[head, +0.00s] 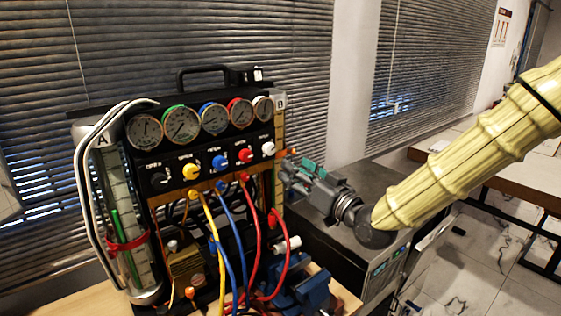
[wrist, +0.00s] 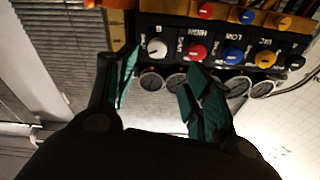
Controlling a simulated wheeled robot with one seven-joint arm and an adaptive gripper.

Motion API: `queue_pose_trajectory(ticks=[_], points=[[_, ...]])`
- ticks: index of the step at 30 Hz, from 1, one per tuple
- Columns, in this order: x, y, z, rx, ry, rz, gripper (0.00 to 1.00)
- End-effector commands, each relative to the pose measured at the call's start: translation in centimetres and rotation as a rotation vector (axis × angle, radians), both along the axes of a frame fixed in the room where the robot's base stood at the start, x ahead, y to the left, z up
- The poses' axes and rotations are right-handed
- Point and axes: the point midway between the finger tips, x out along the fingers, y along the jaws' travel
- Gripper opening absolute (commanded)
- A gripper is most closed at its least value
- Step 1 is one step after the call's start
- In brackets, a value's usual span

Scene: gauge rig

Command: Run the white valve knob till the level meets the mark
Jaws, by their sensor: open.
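The white valve knob (head: 268,148) is at the right end of the knob row on the gauge panel, below the white-rimmed gauge. In the wrist view the white knob (wrist: 157,47) shows upside down, in the gap between my fingers. My gripper (head: 287,168) is open and empty, just right of the panel; its green-padded fingers (wrist: 160,72) reach toward the knob without closing on it. A clear column (head: 118,215) marked A holds a green strip and a red band (head: 127,243). A yellowish column marked B (head: 280,125) is partly hidden by my gripper.
Yellow, blue and red knobs sit left of the white one, close to my fingers; the red knob (wrist: 196,50) is nearest. Yellow, blue and red hoses (head: 222,250) hang below the panel. A dark box (head: 345,240) stands under my gripper.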

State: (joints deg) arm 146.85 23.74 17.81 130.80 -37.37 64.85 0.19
Motion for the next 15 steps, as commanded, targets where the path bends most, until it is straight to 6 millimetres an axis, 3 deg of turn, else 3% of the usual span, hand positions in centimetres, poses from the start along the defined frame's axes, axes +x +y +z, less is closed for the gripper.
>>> queue_pose_trajectory(ticks=[1,6,15], points=[[0.2,0.1,-1.3,0.001,-0.043,-0.004,0.51],[0.5,0.3,-2.6,0.000,-0.199,-0.035,0.51],[0.7,0.2,-3.1,0.001,-0.310,-0.072,0.51]])
